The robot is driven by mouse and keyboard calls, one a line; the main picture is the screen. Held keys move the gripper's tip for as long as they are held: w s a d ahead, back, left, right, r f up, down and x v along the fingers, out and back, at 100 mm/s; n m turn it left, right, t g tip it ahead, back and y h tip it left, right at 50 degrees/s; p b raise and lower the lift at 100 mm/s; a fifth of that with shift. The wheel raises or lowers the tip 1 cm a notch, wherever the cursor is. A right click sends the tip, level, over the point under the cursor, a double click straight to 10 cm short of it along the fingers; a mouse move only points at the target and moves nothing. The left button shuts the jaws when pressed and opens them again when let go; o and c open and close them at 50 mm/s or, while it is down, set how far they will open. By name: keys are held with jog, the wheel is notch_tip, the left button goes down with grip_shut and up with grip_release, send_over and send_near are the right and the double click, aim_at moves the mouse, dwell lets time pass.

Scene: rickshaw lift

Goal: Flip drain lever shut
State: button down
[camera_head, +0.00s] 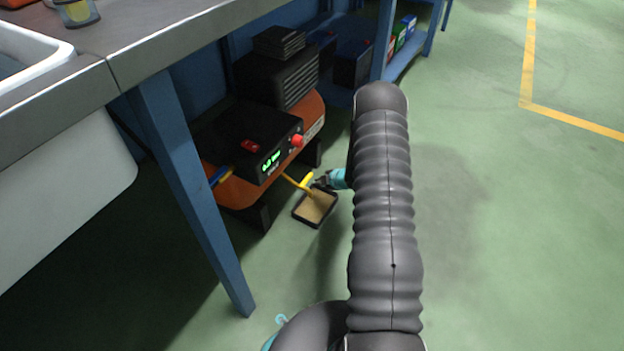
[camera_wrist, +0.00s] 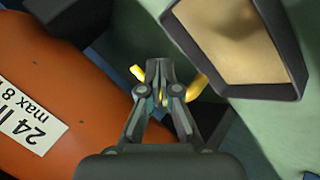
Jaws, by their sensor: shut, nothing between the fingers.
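The yellow drain lever (camera_head: 297,183) is at the underside of the orange tank (camera_head: 312,106), above the floor. My gripper (camera_head: 314,184) is at the lever's right end in the head view. In the wrist view the closed fingertips (camera_wrist: 158,70) lie in front of the lever. One yellow piece (camera_wrist: 137,72) shows to their left and another (camera_wrist: 197,87) to their right. The fingers are shut with nothing between them. They hide the middle of the lever, and I cannot tell whether they touch it.
A dark-rimmed tray (camera_head: 304,222) with a tan inside sits on the floor below the lever. A black box with a green display (camera_head: 270,160) and red knob (camera_head: 297,141) sits on the tank. A blue table leg (camera_head: 195,195) stands left. Open floor (camera_head: 500,220) lies right.

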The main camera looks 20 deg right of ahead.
jog(key=shift+s+d, duration=0.1)
jog(key=shift+s, duration=0.05)
jog(key=s, duration=0.1)
jog(key=s+d, duration=0.2)
jog(key=s, duration=0.1)
jog(key=shift+d, duration=0.25)
dwell(0.5)
